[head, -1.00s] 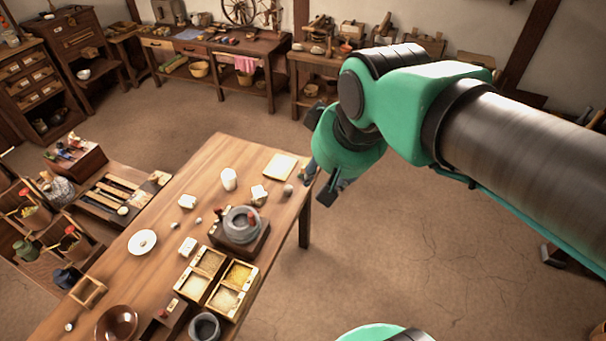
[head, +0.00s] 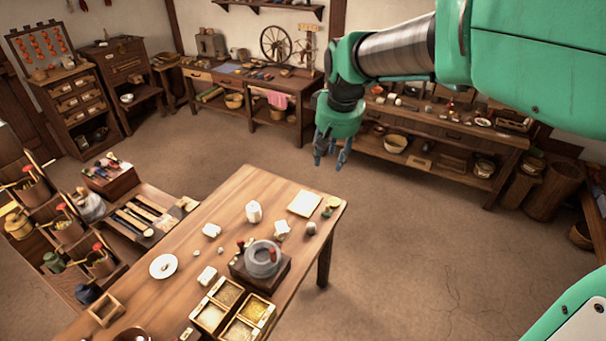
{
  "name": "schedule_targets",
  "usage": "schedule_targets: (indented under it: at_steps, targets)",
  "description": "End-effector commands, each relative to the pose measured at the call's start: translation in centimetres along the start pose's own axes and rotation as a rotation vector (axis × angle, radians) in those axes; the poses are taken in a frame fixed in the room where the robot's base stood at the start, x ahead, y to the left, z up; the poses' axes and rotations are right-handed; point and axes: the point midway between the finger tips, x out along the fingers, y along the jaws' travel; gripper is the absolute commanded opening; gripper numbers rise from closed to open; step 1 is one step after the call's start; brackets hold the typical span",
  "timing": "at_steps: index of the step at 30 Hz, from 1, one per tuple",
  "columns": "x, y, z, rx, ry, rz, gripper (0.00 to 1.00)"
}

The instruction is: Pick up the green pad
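A small yellow-green piece (head: 333,202) lies at the far right corner of the wooden table (head: 215,225); it may be the green pad, but it is too small to tell. Beside it on the left lies a flat pale yellow square (head: 304,203) with a lighter top. My gripper (head: 330,163) points down with its dark fingers spread apart and nothing between them. In the picture it appears above the table's far right corner, apart from everything on the table. How far it is from the pad in depth is unclear.
On the table are a white cup (head: 254,212), a white plate (head: 163,266), a grey quern (head: 263,259) on a dark base, a box of grain compartments (head: 222,318) and several small pale pieces. A long workbench (head: 455,140) stands behind. The floor right of the table is clear.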

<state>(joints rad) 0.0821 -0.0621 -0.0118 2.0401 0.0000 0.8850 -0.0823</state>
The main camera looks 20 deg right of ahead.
Motion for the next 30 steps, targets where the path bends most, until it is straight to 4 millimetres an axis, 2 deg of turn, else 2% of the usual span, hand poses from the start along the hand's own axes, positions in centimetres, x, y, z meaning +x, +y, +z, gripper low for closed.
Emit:
schedule_targets:
  at_steps: [3, 15, 23, 30]
  targets:
    - [2.0, 0.7, -2.3, 0.001, -0.022, 0.000, 0.39]
    - [9.6, 3.1, -9.0, 0.000, -0.086, 0.000, 0.39]
    - [15.5, 4.9, -12.4, 0.000, -0.128, -0.002, 0.39]
    - [21.6, 6.5, -14.8, 0.000, -0.166, -0.005, 0.39]
